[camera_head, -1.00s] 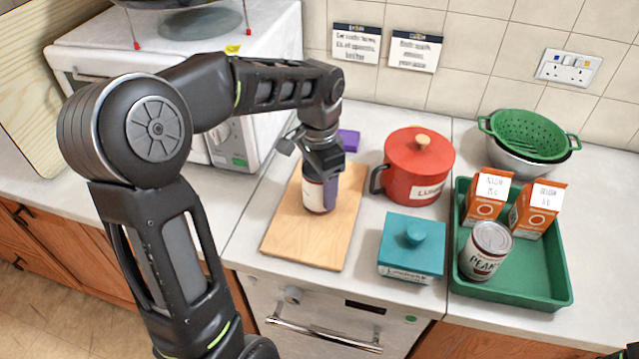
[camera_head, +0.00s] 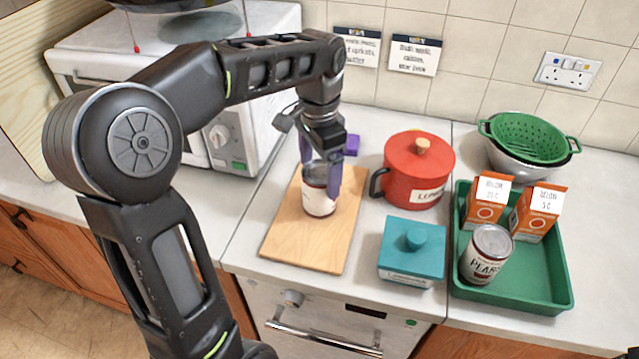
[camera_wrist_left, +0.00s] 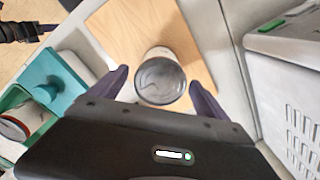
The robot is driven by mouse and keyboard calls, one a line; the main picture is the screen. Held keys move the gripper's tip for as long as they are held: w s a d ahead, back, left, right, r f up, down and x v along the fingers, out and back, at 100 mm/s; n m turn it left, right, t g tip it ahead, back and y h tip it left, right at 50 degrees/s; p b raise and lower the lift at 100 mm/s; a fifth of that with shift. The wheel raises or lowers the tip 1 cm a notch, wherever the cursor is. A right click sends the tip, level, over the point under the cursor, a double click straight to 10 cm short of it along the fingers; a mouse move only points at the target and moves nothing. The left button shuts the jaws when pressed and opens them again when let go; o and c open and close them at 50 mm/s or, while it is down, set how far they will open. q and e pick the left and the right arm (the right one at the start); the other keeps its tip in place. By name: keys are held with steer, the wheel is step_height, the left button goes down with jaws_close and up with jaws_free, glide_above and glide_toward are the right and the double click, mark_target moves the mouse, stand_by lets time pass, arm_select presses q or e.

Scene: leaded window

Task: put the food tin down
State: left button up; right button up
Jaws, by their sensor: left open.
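A food tin (camera_head: 319,198) with a white and dark red label stands upright on the wooden board (camera_head: 290,240). In the left wrist view the tin's round grey lid (camera_wrist_left: 160,80) shows between my fingers, with the board (camera_wrist_left: 125,30) under it. My left gripper (camera_head: 320,180) is open, its purple fingertips one on each side of the tin's upper part, with gaps showing in the wrist view. A second tin (camera_head: 487,254) stands in the green tray (camera_head: 530,294) at the right.
A red pot (camera_head: 418,170) stands right of the board, and a teal lidded box (camera_head: 411,250) is in front of it. Orange cartons (camera_head: 487,200) stand in the tray. A microwave (camera_head: 225,140) is at the left. The board's front part is clear.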

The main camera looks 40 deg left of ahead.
arm_select(q)
step_height(320, 180, up, 4)
steer(key=shift+f, duration=0.15)
step_height(320, 180, up, 3)
steer(key=shift+p, duration=1.1)
steer(key=shift+o, duration=0.4)
steer(key=shift+f, duration=0.1)
